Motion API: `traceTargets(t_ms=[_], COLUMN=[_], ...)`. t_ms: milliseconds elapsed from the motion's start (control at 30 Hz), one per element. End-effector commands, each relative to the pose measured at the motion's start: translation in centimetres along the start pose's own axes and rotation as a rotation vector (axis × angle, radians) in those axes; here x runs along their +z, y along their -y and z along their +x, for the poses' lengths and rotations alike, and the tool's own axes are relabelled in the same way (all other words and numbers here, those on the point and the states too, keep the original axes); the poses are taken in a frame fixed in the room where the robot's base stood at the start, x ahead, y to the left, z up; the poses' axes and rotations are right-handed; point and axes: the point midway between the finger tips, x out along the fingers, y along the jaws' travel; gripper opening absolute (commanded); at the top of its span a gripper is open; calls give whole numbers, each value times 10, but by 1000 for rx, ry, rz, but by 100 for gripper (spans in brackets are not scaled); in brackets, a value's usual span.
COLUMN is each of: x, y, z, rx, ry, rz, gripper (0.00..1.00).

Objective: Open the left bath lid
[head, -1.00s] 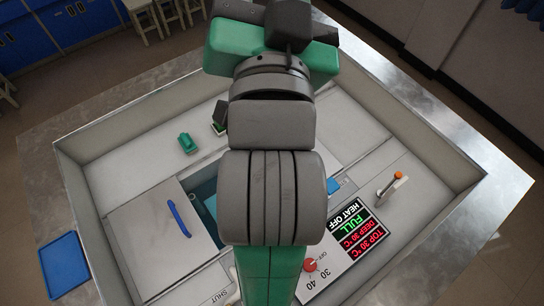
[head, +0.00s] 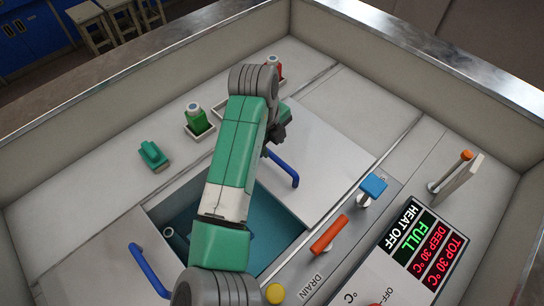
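The left bath lid (head: 88,272) is a flat grey panel at the lower left, with a blue bar handle (head: 148,270) near its right edge. To its right is an open bath section with teal water (head: 180,212). A right lid (head: 318,160) with its own blue handle (head: 283,168) lies beyond the opening. My green and grey arm crosses over the opening. My gripper (head: 278,132) is a dark shape partly hidden behind the arm, near the right lid's handle and well away from the left lid's handle. Its fingers cannot be made out.
A green bottle (head: 196,118) and a red bottle (head: 274,66) stand at the back. A green brush-like item (head: 153,155) lies on the ledge. An orange drain lever (head: 329,233), a blue tap (head: 372,187) and a display panel (head: 425,245) are on the right. Raised walls surround everything.

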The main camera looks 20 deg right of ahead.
Motion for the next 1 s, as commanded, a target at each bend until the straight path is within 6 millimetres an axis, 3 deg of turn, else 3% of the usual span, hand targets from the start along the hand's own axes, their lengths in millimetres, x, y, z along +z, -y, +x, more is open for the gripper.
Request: traceTargets(t_ms=[300,467,700,900,1000], x=[0,0,0,0,0], y=[0,0,0,0,0], z=[61,72,72,72,72], rx=[0,-2,-2,-2,-2], ry=[0,2,2,2,2], rz=[-3,-3,-3,-3,-3], gripper=[38,38,38,1,0])
